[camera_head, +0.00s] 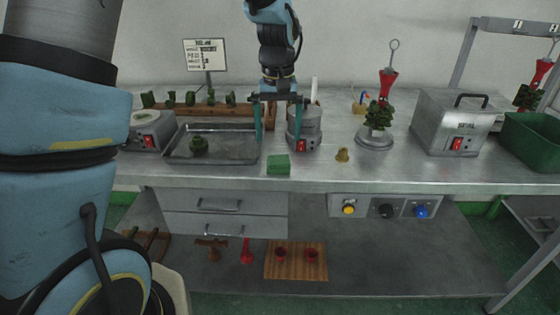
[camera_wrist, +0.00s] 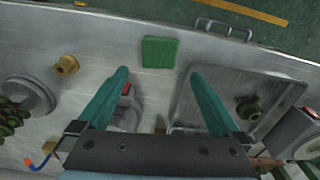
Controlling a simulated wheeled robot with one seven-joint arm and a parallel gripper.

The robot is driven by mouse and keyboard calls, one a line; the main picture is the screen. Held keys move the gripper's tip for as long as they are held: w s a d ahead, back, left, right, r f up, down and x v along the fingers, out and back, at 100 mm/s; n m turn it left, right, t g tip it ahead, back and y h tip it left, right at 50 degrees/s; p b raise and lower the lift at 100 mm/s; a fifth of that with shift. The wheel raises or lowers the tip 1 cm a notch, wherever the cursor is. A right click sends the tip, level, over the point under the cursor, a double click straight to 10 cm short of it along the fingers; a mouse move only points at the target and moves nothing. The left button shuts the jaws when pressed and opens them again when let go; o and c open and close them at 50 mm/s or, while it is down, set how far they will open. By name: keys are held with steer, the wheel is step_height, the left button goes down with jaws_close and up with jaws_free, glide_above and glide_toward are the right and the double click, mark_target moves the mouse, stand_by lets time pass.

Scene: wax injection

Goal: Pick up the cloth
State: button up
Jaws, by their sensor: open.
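The cloth (camera_head: 278,165) is a small folded green square. It lies flat on the metal bench near its front edge, and it also shows in the wrist view (camera_wrist: 160,52) at the top middle. My gripper (camera_head: 278,136) is above the bench, behind the cloth in the head view, with its two teal fingers apart and nothing between them. In the wrist view my gripper (camera_wrist: 158,76) has its fingertips just below the cloth, one toward each side, apart from it.
A metal tray (camera_head: 240,157) with a dark green ring lies left of the cloth. A round pot with a red switch (camera_head: 304,128) stands just behind right. A small brass piece (camera_head: 342,155) is to the right. The bench front beside the cloth is clear.

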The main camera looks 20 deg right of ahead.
mark_target(278, 159)
steer(key=shift+s+a+f+p, duration=0.15)
steer(key=shift+f+p, duration=0.3)
steer(key=shift+f, duration=1.25)
steer(key=shift+s+f+p, duration=0.2)
steer(key=shift+f+p, duration=0.2)
steer(key=shift+f, duration=1.3)
steer(key=c, duration=1.2)
step_height(278, 159, up, 10)
steer(key=shift+r+b, duration=0.1)
steer(key=shift+b, duration=0.8)
steer(key=shift+c, duration=0.2)
